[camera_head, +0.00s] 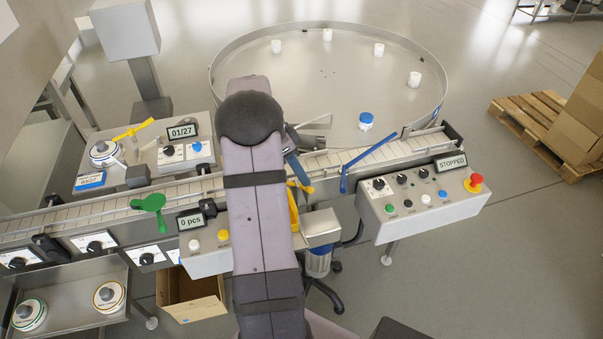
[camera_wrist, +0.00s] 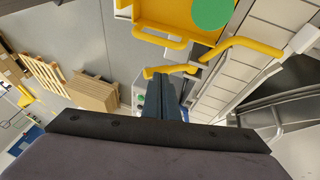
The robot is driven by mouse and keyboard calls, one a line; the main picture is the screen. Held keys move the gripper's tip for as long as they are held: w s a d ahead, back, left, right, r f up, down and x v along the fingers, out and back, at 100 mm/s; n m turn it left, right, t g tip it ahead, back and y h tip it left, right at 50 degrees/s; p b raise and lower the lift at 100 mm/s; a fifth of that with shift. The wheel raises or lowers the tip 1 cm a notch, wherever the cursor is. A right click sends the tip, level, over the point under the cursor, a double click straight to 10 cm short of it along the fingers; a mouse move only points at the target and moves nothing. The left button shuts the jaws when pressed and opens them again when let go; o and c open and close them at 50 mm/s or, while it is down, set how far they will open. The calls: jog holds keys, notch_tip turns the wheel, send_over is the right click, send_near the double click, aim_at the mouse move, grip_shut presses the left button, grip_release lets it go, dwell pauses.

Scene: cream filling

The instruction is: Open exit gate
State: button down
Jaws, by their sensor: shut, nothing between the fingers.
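I cannot tell for sure which lever is the exit gate. A yellow bar (camera_wrist: 240,48) reaches over the conveyor (camera_wrist: 215,88) in the wrist view, and a shorter yellow piece (camera_wrist: 170,71) is just beyond my fingertips. Part of the yellow shows beside my arm in the head view (camera_head: 303,187). A blue lever (camera_head: 345,172) stands at the conveyor's near edge, its long bar slanting right over the belt. My gripper (camera_wrist: 165,82) is shut and empty, its tips close to the short yellow piece; contact is unclear. In the head view my arm hides much of this area.
A control box (camera_head: 425,204) with a STOPPED display (camera_head: 450,163) stands right of the blue lever. A green lever (camera_head: 149,203) is at the left. A yellow tray (camera_wrist: 185,14) with a handle is near my fingers. A round table (camera_head: 330,85) holds several jars.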

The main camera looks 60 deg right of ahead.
aim_at(305, 189)
jog(key=shift+s+f+b, duration=0.1)
jog(key=shift+f+b, duration=0.05)
jog(key=shift+b, duration=0.3)
jog(key=shift+s+a+b, duration=0.1)
jog(key=shift+a+b, duration=0.1)
jog(key=shift+b, duration=0.3)
jog(key=shift+s+a+f+t+h+b, duration=0.1)
jog(key=shift+f+t+h+b, duration=0.15)
jog(key=shift+b, duration=0.3)
jog(key=s+a+f+t+h+b, duration=0.1)
jog(key=b, duration=0.4)
jog(key=shift+f+m+h+b, duration=0.2)
jog(key=shift+m+h+b, duration=0.05)
jog(key=shift+m+b, duration=0.05)
jog(key=shift+s+a+f+t+b, duration=0.2)
jog(key=shift+s+t+b, duration=0.05)
jog(key=shift+b, duration=0.45)
notch_tip(305, 189, down, 6)
jog(key=s+a+b, duration=0.2)
jog(key=b, duration=0.7)
jog(key=shift+s+a+r, duration=0.15)
jog(key=shift+r, duration=0.05)
